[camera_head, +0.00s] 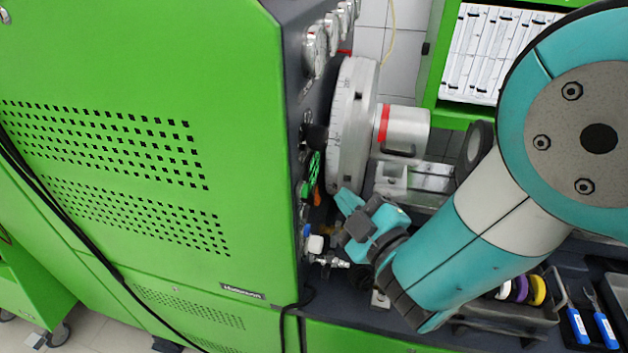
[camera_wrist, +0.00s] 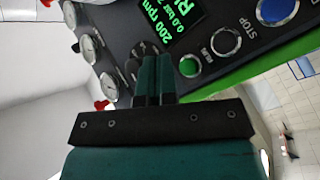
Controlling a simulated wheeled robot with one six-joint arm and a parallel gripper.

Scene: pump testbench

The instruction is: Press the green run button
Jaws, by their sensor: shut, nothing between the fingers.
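The green run button (camera_wrist: 188,66) is round, in a metal ring, with the label RUN beside it on the dark panel. In the wrist view it is just right of my gripper's fingertips (camera_wrist: 155,66). My gripper is shut and empty, pointing at the panel. I cannot tell whether a fingertip touches anything. In the head view my gripper (camera_head: 348,208) is beside the panel edge of the green cabinet (camera_head: 150,60); the button cannot be made out there.
A STOP button (camera_wrist: 225,39) and a blue button (camera_wrist: 277,11) lie farther right. A display (camera_wrist: 171,22) shows green text, including 200 rpm. A black knob (camera_wrist: 143,52) sits behind the fingertips. Gauges (camera_wrist: 92,46) line the left. A large grey dial (camera_head: 352,125) stands beyond my gripper.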

